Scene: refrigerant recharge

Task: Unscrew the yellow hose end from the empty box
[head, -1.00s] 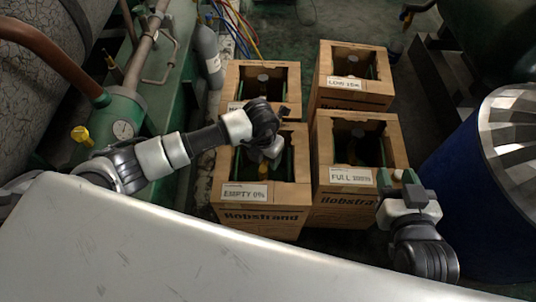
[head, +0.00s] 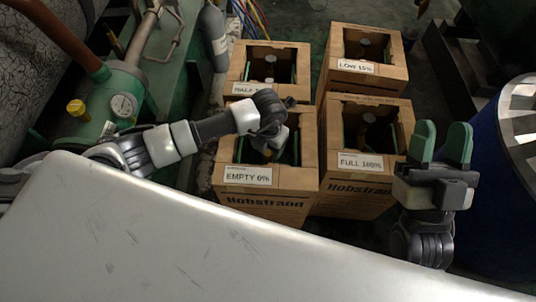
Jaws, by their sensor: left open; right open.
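The empty box (head: 264,205) is a brown carton labelled "EMPTY 0%", at the front left of a group of boxes. My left gripper (head: 272,150) reaches down into its open top; its fingers are mostly hidden by my wrist and the box walls. The yellow hose end is not visible in the box; my wrist and shadow cover that area. My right gripper (head: 442,142) is open and empty, with green fingers pointing up, right of the "FULL 100%" box.
The "FULL 100%" box (head: 360,187) stands right of the empty box. The half box (head: 240,72) and "LOW 15%" box (head: 386,82) stand behind. A blue drum (head: 490,190) is at right. Green equipment with a gauge (head: 124,105) and yellow knob (head: 76,108) is at left.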

